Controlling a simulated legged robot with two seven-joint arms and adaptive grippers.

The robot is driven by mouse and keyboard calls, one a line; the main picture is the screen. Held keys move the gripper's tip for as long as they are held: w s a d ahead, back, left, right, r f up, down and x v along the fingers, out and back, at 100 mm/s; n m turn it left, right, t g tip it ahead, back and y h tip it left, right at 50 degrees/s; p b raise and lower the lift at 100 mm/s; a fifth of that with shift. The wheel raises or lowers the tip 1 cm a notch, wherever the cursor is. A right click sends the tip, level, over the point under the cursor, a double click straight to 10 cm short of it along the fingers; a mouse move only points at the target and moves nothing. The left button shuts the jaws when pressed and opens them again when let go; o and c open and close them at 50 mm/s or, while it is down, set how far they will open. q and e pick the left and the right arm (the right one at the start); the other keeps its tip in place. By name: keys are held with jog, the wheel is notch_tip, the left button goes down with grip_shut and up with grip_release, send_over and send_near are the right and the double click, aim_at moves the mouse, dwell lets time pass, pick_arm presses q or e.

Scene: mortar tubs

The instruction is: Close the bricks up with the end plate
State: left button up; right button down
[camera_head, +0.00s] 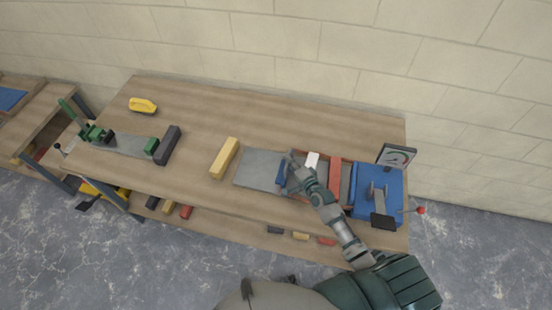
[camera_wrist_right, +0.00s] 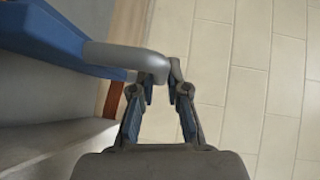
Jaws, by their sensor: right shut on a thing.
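The blue end plate (camera_head: 281,173) stands at the left end of a shallow tray (camera_head: 346,184) in the head view. In the right wrist view the blue plate (camera_wrist_right: 62,38) carries a grey bar handle (camera_wrist_right: 125,57). My right gripper (camera_head: 291,163) is at the plate; in the wrist view its fingers (camera_wrist_right: 160,80) are closed on the handle's end. A red brick (camera_head: 335,172) lies across the tray, to the right of the plate, with a gap between them partly hidden by my right arm. My left gripper is not in view.
A grey sheet (camera_head: 259,170) lies left of the tray, with a yellow brick (camera_head: 224,158) beyond it. A blue stand (camera_head: 364,205) with a dial (camera_head: 396,156) is at right. A dark brick (camera_head: 167,145) and green clamp (camera_head: 95,133) are at left. The bench back is mostly clear.

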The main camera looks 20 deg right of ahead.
jog(key=shift+s+d+f, duration=0.35)
jog(key=shift+s+d, duration=0.2)
jog(key=shift+d, duration=0.2)
jog(key=shift+s+d+r, duration=0.1)
jog(key=shift+s+d, duration=0.05)
jog(key=shift+d, duration=0.15)
jog(key=c, duration=1.4)
grip_release()
jog(key=shift+s+d+r, duration=0.1)
jog(key=shift+s+d, duration=0.15)
jog(key=shift+d, duration=0.35)
jog(key=shift+o, duration=1.1)
jog(key=shift+w, duration=0.15)
jog(key=shift+w+f, duration=0.2)
jog(key=shift+w, duration=0.15)
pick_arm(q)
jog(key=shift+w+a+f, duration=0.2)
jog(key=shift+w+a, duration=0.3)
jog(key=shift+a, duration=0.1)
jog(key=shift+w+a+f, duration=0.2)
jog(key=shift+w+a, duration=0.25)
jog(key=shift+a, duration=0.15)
pick_arm(e)
jog(key=v, duration=1.2)
